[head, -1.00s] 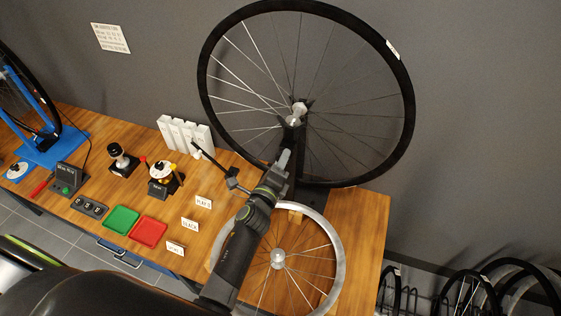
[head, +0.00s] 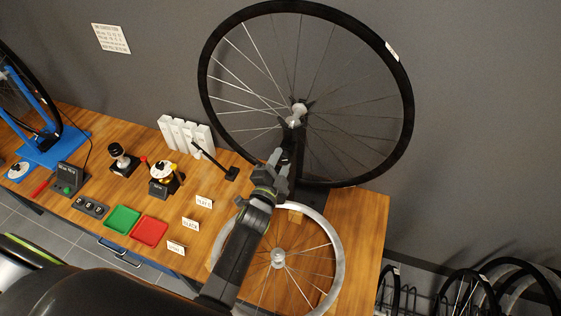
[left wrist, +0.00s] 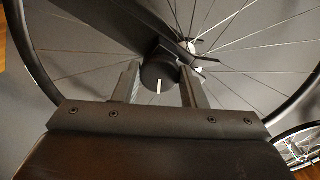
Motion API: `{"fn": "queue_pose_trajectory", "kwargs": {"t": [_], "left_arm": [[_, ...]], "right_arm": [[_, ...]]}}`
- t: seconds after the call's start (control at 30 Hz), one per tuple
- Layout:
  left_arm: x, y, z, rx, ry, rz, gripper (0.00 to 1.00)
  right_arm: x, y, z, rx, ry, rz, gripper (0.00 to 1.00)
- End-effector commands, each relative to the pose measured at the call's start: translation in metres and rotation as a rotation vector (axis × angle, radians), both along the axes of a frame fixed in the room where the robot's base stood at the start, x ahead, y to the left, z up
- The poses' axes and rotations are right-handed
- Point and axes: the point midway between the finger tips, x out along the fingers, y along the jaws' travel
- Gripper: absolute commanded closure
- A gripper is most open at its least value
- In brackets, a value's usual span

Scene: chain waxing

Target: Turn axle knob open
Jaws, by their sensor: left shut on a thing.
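The axle knob (left wrist: 153,72) is a dark round knob with a white mark, seen in the left wrist view just below the wheel hub (left wrist: 194,50). My left gripper (left wrist: 159,84) has one finger on each side of it and is shut on it. In the head view my left gripper (head: 278,163) reaches up to the dark stand under the large wheel (head: 405,95). The knob is hidden behind the gripper there. The white mark points down in the wrist view. My right gripper is not in view.
A bare wheel (head: 338,255) lies on the wooden bench (head: 366,215) under my left arm. A black lever-like tool (head: 212,157), white blocks (head: 180,130), green (head: 122,219) and red (head: 149,232) trays lie to the left. The bench's right end is clear.

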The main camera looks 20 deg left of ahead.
Motion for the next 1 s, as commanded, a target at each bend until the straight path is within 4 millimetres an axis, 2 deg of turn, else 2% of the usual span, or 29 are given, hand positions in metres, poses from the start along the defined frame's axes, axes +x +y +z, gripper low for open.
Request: {"fn": "queue_pose_trajectory", "kwargs": {"t": [0.7, 1.0], "left_arm": [[0.000, 0.000, 0.002, -0.678, 0.023, 0.000, 0.85], [0.000, 0.000, 0.002, -0.904, 0.032, 0.000, 0.85]], "right_arm": [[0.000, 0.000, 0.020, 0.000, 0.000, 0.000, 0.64], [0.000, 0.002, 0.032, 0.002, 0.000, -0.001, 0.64]]}}
